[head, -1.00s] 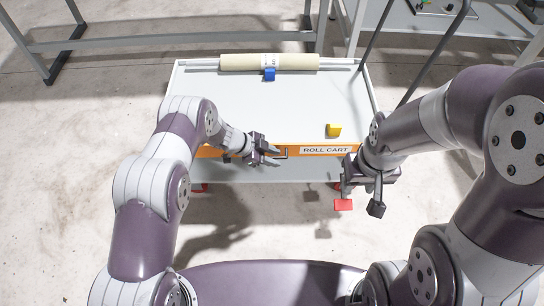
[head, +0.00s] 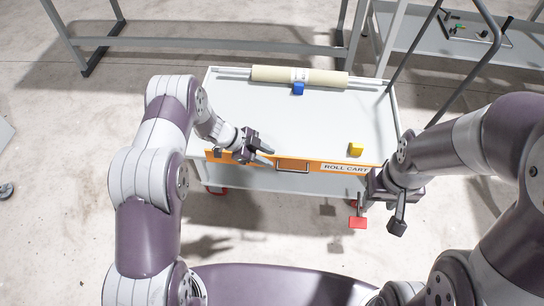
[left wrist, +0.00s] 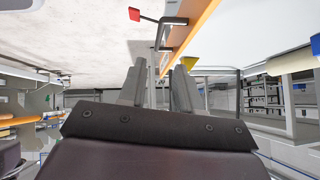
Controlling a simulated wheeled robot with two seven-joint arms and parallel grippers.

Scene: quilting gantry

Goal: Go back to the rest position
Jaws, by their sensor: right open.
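My left gripper (head: 265,152) is open and empty. It hangs near the front edge of the roll cart, just left of the drawer handle (head: 292,168) and apart from it. In the left wrist view its two fingers (left wrist: 158,88) stand apart with nothing between them. My right gripper (head: 382,207) is open, by the front right corner of the cart, with its fingers pointing down. It appears empty. A red pedal (head: 358,222) shows low beside it; I cannot tell how close the two are in depth.
The roll cart (head: 310,120) carries a cream roll (head: 325,77), a blue block (head: 298,89) and a yellow block (head: 355,149). A grey frame (head: 215,42) stands behind, and a shelf with small parts (head: 440,48) is at the upper right.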

